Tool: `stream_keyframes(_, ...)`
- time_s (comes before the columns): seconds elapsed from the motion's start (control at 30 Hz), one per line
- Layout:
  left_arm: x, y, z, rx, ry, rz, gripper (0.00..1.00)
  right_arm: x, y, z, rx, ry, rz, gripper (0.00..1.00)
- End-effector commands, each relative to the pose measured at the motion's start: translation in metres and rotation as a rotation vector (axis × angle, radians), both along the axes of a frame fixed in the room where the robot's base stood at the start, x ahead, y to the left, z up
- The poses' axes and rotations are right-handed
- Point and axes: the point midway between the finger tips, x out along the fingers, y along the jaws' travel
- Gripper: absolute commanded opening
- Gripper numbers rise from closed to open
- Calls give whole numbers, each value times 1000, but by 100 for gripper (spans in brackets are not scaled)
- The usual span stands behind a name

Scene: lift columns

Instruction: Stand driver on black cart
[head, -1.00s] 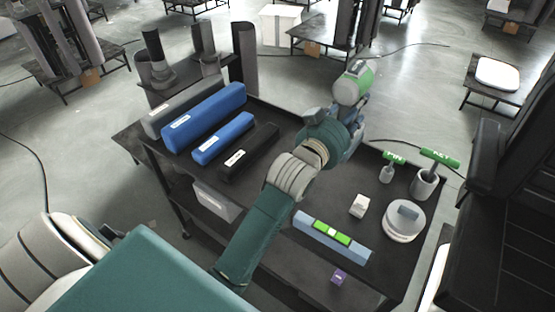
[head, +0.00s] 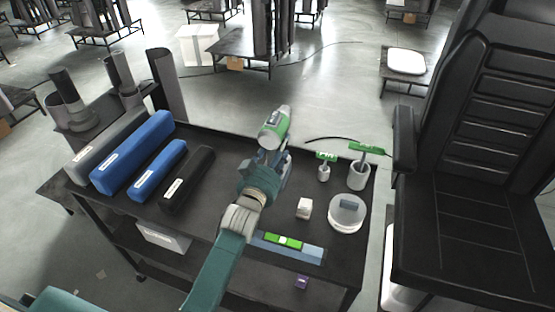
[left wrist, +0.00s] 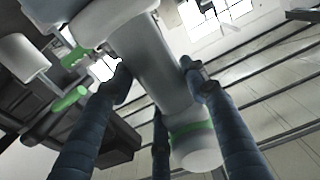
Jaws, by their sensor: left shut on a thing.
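The driver (head: 274,128), a white and green tool, is held up at the far edge of the black cart (head: 226,172). My left gripper (head: 281,160) is shut on it, with the arm reaching over the cart top. In the left wrist view the dark fingers (left wrist: 158,78) close around the driver's grey-white body (left wrist: 140,55), whose lower end has a green band. The driver looks tilted in the head view. Whether its lower end touches the cart is hidden behind the gripper. My right gripper is not in view.
Blue cases (head: 133,155) and a black case (head: 187,180) lie on the cart's left. Green-handled tools in cups (head: 358,176), a round white container (head: 347,214), a small box (head: 304,208) and a level (head: 292,248) are on its right. A black chair (head: 470,220) stands right.

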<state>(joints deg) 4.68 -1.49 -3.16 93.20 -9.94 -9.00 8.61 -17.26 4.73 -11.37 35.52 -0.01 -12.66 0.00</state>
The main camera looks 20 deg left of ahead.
Motion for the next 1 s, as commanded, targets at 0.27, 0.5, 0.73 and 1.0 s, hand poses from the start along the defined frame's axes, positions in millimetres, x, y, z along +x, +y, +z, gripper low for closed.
stream_keyframes(0.27,1,0,-16,0,-11,0,0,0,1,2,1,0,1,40)
stream_keyframes(0.5,1,0,-41,-1,-13,0,0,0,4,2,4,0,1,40)
stream_keyframes(0.73,1,0,-42,0,-15,-1,0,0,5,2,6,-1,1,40)
stream_keyframes(1.0,0,0,-49,0,-2,0,63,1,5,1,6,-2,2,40)
